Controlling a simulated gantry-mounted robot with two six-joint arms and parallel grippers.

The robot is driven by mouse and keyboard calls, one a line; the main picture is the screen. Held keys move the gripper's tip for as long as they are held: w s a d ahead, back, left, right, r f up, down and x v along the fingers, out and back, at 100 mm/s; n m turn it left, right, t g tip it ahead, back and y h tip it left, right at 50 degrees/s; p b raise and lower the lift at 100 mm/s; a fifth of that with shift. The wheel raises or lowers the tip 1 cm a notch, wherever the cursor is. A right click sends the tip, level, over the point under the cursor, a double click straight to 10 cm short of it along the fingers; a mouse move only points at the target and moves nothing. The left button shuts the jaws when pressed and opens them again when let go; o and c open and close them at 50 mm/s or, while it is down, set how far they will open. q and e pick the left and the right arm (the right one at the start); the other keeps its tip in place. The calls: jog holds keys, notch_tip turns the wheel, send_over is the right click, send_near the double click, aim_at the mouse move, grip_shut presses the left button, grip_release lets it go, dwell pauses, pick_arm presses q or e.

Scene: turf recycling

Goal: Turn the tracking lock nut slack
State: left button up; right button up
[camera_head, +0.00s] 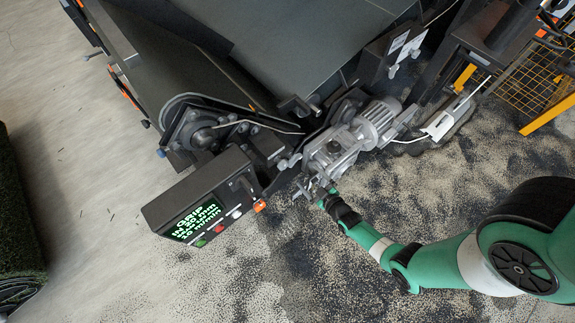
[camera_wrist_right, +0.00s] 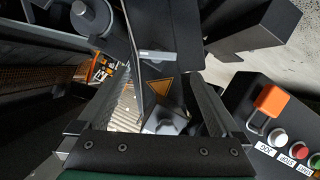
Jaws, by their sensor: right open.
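A grey hexagonal nut (camera_wrist_right: 165,122), which looks like the tracking lock nut, shows in the right wrist view below a dark bracket (camera_wrist_right: 150,70) with a yellow warning triangle. My right gripper (camera_wrist_right: 160,88) is open, with one finger to the left and one to the right of the nut in that view. I cannot tell whether either finger touches it. In the head view the right gripper (camera_head: 312,191) is at the conveyor's end, just below the grey motor gearbox (camera_head: 333,151); the nut is too small to make out there. My left gripper is not in view.
A control box (camera_head: 205,205) with a lit green display and buttons is left of the gripper; its orange switch (camera_wrist_right: 278,99) shows in the wrist view. A bearing block (camera_head: 199,130) and the belt (camera_head: 165,65) lie beyond.

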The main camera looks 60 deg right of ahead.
aim_at(296, 163)
jog(key=b+x, duration=0.6)
jog(key=x, duration=0.5)
jog(key=shift+s+d+r, duration=0.1)
jog(key=shift+w+d+b, duration=0.3)
jog(key=shift+w+b, duration=0.05)
jog(key=shift+w, duration=0.1)
jog(key=shift+c, duration=0.3)
jog(key=c, duration=0.9)
